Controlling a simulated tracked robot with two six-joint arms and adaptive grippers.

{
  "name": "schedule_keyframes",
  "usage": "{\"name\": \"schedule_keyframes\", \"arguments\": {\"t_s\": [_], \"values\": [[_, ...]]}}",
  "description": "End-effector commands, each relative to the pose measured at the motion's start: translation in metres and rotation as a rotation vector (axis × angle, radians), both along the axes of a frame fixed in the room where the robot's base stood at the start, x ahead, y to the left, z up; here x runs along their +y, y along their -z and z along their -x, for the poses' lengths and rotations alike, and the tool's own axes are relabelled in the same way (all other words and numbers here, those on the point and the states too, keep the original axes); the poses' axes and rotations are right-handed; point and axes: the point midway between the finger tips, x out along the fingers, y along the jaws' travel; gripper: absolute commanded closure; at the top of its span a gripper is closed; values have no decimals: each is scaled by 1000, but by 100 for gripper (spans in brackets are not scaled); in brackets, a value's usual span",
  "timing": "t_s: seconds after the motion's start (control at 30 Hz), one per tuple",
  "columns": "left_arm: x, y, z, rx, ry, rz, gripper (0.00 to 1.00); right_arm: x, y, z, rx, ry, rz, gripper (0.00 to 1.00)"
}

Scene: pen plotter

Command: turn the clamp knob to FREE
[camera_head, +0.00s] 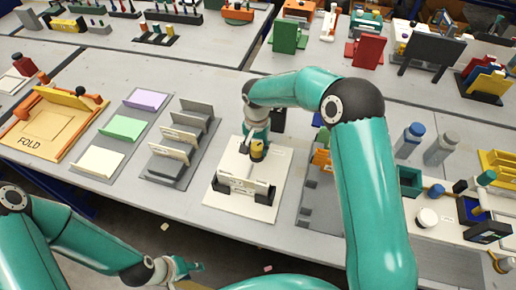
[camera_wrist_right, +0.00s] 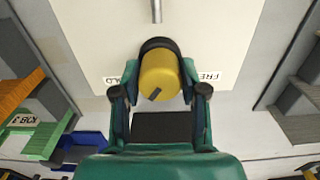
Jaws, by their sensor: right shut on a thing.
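The yellow clamp knob (camera_wrist_right: 162,72) sits on a pale board (camera_wrist_right: 100,30), with a short dark mark on its face. My right gripper (camera_wrist_right: 160,88) is shut on it, with one finger at each side. A FREE label (camera_wrist_right: 207,77) shows on the right of the knob, and a partly hidden label ending in LD (camera_wrist_right: 115,78) on the left. In the head view the yellow knob (camera_head: 257,149) is under my right gripper (camera_head: 256,139) on the plotter board (camera_head: 268,180). My left gripper (camera_head: 182,268) is low at the front; its jaws are unclear.
A metal rod (camera_wrist_right: 156,10) stands beyond the knob. A dark-and-white rack (camera_head: 245,190) is at the board's front edge. A grey slotted stand (camera_head: 182,145) is to the left, and a FOLD tray (camera_head: 50,122) further left.

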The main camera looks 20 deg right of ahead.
Motion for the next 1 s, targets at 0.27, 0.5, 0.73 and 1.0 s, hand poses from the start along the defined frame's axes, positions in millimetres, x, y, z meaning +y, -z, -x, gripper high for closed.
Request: {"name": "schedule_keyframes", "arguments": {"t_s": [0.27,0.5,0.73,1.0], "values": [[0,19,0,0,0,0,60,-2,2,0,1,-242,3,92],[0,27,0,0,0,0,60,-2,2,1,2,-470,1,92],[0,33,0,0,0,0,60,-2,1,1,3,-688,0,92],[0,36,0,0,0,0,60,-2,0,1,3,-944,-1,92]]}}
